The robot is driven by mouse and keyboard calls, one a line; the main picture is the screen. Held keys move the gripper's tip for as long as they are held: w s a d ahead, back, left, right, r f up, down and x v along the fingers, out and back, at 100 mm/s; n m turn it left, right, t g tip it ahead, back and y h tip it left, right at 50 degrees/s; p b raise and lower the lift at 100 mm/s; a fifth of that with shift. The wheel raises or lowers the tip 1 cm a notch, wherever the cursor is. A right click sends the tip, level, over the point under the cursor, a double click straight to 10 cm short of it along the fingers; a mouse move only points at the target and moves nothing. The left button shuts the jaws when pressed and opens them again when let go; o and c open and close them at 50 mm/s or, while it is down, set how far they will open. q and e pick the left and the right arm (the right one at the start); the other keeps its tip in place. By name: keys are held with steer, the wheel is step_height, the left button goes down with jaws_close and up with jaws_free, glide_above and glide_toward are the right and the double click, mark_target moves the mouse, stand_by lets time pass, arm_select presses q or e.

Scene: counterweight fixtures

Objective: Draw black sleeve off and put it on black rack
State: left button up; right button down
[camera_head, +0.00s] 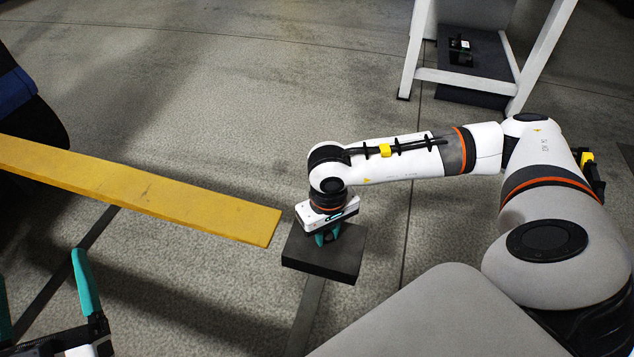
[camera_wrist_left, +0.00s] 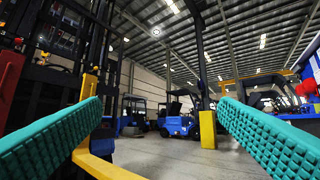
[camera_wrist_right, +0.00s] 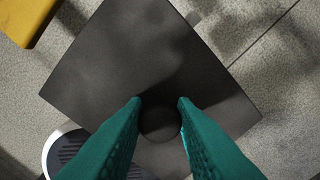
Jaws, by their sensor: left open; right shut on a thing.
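My right gripper (camera_head: 327,238) points down over a dark square block (camera_head: 318,262). In the right wrist view its teal fingers (camera_wrist_right: 160,101) are shut on a small round dark piece, which I take for the black sleeve (camera_wrist_right: 160,122), near the middle of the block. I cannot tell whether the sleeve touches the block or is apart from it. The fingers hide it in the head view. My left gripper (camera_head: 40,272) is open and empty at the lower left, and points out into the hall in its wrist view (camera_wrist_left: 160,105). I cannot pick out the black rack surely.
A yellow beam (camera_head: 150,195) ends just left of the block, also visible in the right wrist view (camera_wrist_right: 28,18). A white-framed stand (camera_head: 465,78) with a dark base stands at the upper right. Blue forklifts (camera_wrist_left: 180,118) stand farther off. The floor between beam and stand is clear.

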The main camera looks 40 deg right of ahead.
mark_target(330, 234)
arm_select(q)
steer(key=shift+s+r, duration=0.1)
steer(key=shift+r, duration=0.1)
arm_select(e)
steer(key=shift+s+d, duration=0.25)
steer(key=shift+s, duration=0.1)
steer(key=shift+r, duration=0.2)
steer(key=shift+r+p, duration=0.45)
steer(key=shift+r, duration=0.2)
steer(key=shift+r+p, duration=0.5)
steer(key=shift+r, duration=0.3)
steer(key=shift+r+p, duration=0.45)
steer(key=shift+r, duration=0.3)
arm_select(q)
step_height(330, 234, down, 12)
steer(key=a+g+y, duration=0.1)
steer(key=g+y, duration=0.2)
steer(key=g, duration=0.5)
steer(key=shift+w+a+g+p, duration=0.25)
steer(key=shift+a+g+p, duration=0.05)
steer(key=shift+a+g, duration=0.1)
arm_select(e)
steer(key=shift+r, duration=0.65)
arm_select(q)
steer(key=shift+f, duration=0.1)
